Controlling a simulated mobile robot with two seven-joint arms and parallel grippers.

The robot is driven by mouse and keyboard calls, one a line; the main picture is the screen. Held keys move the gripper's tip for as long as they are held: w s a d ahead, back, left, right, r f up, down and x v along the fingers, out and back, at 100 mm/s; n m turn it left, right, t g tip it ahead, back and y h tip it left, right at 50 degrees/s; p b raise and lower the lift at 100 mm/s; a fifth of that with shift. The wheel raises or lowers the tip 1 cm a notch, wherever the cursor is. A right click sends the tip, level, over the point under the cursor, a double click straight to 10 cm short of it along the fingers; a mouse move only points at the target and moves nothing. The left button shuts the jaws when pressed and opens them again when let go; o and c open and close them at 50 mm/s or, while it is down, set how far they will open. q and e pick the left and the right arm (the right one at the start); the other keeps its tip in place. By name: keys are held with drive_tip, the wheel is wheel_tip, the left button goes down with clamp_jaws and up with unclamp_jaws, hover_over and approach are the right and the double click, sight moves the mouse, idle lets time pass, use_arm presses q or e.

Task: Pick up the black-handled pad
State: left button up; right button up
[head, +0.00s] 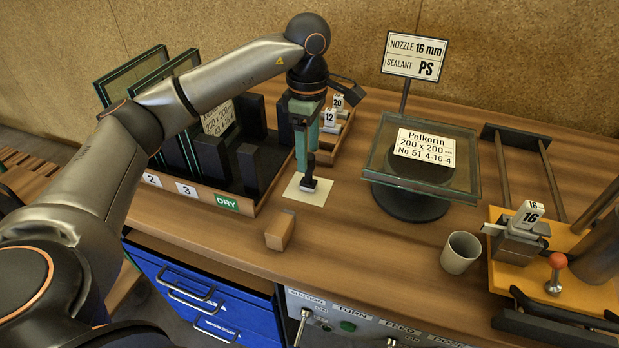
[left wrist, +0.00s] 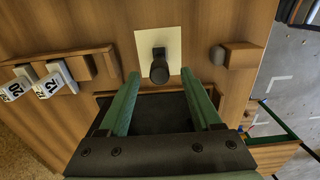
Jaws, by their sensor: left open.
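The black-handled pad (head: 309,183) stands on a pale square sheet (head: 296,195) on the wooden bench. In the left wrist view the dark knob of the pad (left wrist: 159,70) shows from above, over the lower part of the sheet (left wrist: 146,40). My left gripper (head: 304,160) points down just above the pad, its green fingers close to the handle. In the left wrist view my left gripper (left wrist: 161,75) is open, with one finger to each side of the knob and a gap on both sides. The pad's underside is hidden. My right gripper is out of view.
A dark rack (head: 240,203) with glass panes stands left of the sheet. Numbered nozzle blocks (head: 331,118) sit behind. A small wooden block (head: 279,230) lies in front. A glass unit (head: 380,160) on a round stand is at right, with a cup (head: 460,252) nearer.

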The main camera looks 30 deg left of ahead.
sight(309, 175)
use_arm(q)
wheel_tip(309, 175, down, 7)
drive_tip(key=shift+f, duration=0.15)
clamp_jaws()
idle(0.7)
